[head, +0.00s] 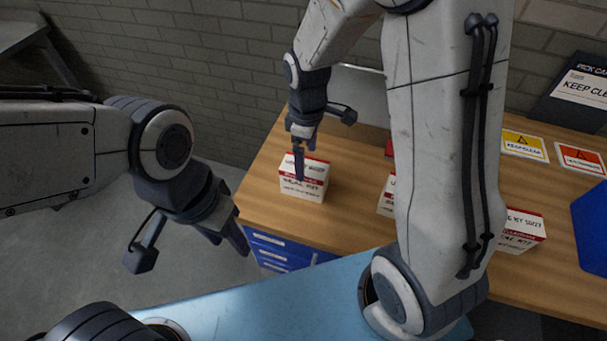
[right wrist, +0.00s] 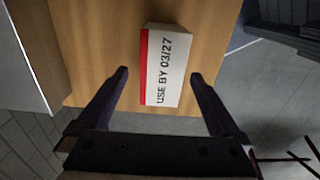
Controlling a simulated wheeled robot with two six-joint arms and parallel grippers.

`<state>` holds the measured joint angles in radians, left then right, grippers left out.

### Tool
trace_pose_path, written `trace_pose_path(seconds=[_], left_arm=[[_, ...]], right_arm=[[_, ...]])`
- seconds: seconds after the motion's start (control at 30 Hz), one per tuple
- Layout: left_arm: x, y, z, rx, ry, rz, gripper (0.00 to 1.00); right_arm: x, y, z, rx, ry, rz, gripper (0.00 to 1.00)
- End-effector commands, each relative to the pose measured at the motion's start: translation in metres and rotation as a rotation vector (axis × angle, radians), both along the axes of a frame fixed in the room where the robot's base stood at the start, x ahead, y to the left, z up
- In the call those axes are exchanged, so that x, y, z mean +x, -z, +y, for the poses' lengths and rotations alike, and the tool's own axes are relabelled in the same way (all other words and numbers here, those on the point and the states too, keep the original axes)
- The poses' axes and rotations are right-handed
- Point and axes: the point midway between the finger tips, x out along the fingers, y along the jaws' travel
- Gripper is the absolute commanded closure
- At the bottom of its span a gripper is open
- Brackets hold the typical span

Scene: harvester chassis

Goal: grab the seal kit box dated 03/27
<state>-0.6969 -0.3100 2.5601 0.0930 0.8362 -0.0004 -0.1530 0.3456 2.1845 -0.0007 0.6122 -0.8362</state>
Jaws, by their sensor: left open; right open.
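A white seal kit box with a red band (head: 304,184) stands near the left end of the wooden bench. In the right wrist view its top reads "USE BY 03/27" (right wrist: 168,68). My right gripper (head: 299,170) is above this box. In the right wrist view the open right fingers (right wrist: 158,75) lie to either side of the box's near end, with gaps on both sides. Two other seal kit boxes show, one partly behind my right arm (head: 386,195) and one at the right (head: 522,230). My left gripper (head: 232,242) is open and empty, left of the bench.
The wooden bench (head: 345,215) runs to the right, with a brick wall behind it. Yellow (head: 523,146) and red (head: 580,158) warning cards, a dark sign (head: 580,90) and a blue bin (head: 592,228) are at the right. Blue drawers (head: 275,250) are below the bench.

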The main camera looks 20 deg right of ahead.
Motion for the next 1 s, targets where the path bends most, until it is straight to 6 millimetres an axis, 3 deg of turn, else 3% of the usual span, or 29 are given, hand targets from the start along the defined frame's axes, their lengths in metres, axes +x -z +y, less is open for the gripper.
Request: trace_pose_path(seconds=[0.17, 0.43, 0.73, 0.77, 0.9, 1.0], left_arm=[[0.0, -0.003, 0.0, 0.0, 0.0, 0.0, 0.5], [0.0, -0.009, 0.0, 0.0, 0.0, 0.0, 0.5], [0.0, -0.009, 0.0, 0.0, 0.0, 0.0, 0.5], [0.0, -0.009, 0.0, 0.0, 0.0, 0.0, 0.5], [0.0, -0.009, 0.0, 0.0, 0.0, 0.0, 0.5], [0.0, -0.009, 0.0, 0.0, 0.0, 0.0, 0.5]], right_arm=[[-0.001, 0.013, 0.002, -0.001, -0.002, 0.004, 0.0], [-0.002, 0.052, 0.004, 0.0, -0.002, 0.004, 0.0], [-0.001, 0.057, 0.004, 0.0, -0.001, -0.001, 0.0], [-0.001, 0.057, 0.004, 0.0, -0.001, -0.001, 0.08], [-0.001, 0.057, 0.004, 0.0, -0.001, -0.001, 0.61], [-0.001, 0.056, 0.004, 0.0, 0.0, -0.001, 0.94]])
